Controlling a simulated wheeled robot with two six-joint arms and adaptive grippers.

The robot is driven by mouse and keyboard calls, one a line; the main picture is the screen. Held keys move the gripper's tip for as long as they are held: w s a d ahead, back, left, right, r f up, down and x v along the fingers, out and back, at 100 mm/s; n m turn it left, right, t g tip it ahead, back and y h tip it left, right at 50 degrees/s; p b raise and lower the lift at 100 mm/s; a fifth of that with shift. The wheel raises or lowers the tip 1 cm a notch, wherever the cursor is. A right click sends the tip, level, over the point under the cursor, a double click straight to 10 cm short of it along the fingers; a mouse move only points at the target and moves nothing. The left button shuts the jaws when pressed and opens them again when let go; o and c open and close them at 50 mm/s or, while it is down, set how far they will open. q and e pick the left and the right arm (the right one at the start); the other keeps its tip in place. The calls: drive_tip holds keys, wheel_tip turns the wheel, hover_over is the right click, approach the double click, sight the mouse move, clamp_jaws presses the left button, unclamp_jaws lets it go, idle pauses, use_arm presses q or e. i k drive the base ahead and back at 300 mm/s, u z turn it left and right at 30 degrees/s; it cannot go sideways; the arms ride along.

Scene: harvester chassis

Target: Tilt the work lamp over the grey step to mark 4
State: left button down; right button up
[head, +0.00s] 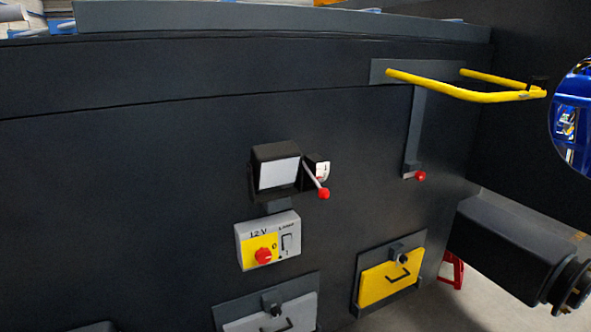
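The work lamp (278,173) has a pale square face in a black housing and sits on the dark chassis wall near the middle of the head view. A short grey lever with a red knob (324,194) sticks out at its right side. Behind the lever is a small white mark plate (323,168); a 1 seems to show on it, and its other marks are hidden or too small to read. Below, at the bottom edge, is a grey panel with a black handle, apparently the grey step (262,322), partly cut off. Neither gripper is in view.
Between lamp and grey panel is a 12 V switch box (250,253) with a red knob. A yellow panel (376,289) lies lower right. A yellow rail (455,92) juts out upper right, above a grey bar with a red knob (421,176). A dark axle (500,247) protrudes at right.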

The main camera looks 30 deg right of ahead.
sight(275, 164)
drive_tip(key=z, duration=1)
drive_tip(key=k, duration=0.6)
drive_tip(key=u, duration=0.25)
drive_tip(key=i, duration=1)
drive_tip(key=z, duration=0.25)
